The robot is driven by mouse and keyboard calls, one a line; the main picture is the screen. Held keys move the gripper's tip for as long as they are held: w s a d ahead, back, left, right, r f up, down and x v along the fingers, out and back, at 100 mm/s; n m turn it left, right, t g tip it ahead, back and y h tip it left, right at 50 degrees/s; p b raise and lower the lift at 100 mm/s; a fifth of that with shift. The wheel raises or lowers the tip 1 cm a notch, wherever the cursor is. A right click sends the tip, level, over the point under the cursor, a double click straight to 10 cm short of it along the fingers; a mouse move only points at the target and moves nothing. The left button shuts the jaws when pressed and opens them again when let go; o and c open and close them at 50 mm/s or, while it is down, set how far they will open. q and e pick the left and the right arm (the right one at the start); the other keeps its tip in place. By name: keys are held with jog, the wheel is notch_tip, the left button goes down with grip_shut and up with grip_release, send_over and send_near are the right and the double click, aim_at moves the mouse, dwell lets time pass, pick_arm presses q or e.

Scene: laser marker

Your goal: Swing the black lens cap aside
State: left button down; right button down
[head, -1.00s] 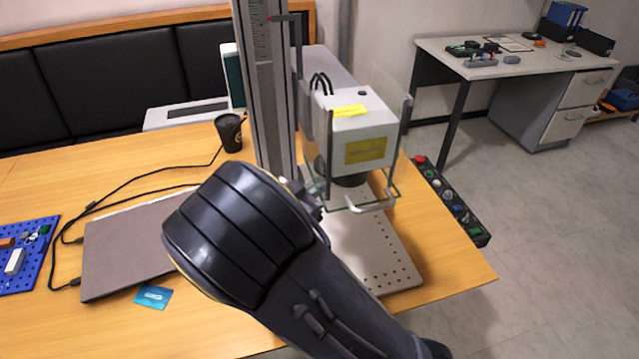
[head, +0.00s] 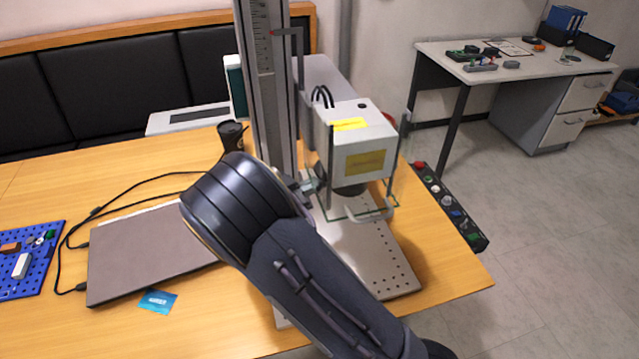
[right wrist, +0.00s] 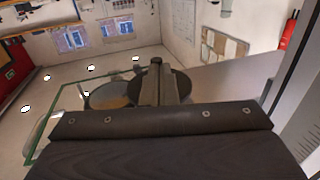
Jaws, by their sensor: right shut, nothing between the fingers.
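The white laser head (head: 355,140) with yellow labels is mounted on the upright column. A dark round part (head: 350,189) shows under it, partly behind the clear guard (head: 362,208). In the right wrist view a black disc, seemingly the lens cap (right wrist: 180,84), sits beside a round opening with a brownish middle (right wrist: 108,95). My right gripper (right wrist: 156,66) is shut and empty, with its fingers in front of the disc; I cannot tell whether they touch it. In the head view this gripper (head: 317,181) is left of the laser head, partly hidden. My left gripper is not in view.
The guard's clear panels and handle surround the space below the laser head. The perforated base plate (head: 375,262) is clear. A closed laptop (head: 140,255), black cup (head: 231,136) and blue pegboard (head: 30,262) are left. A control box (head: 450,205) lies along the right edge.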

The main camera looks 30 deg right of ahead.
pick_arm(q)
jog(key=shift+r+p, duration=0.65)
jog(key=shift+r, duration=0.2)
pick_arm(e)
jog(key=shift+w+d, duration=0.75)
jog(key=shift+w, duration=0.2)
jog(key=shift+w+d, duration=0.7)
jog(key=shift+w, duration=0.25)
jog(key=shift+d, duration=0.1)
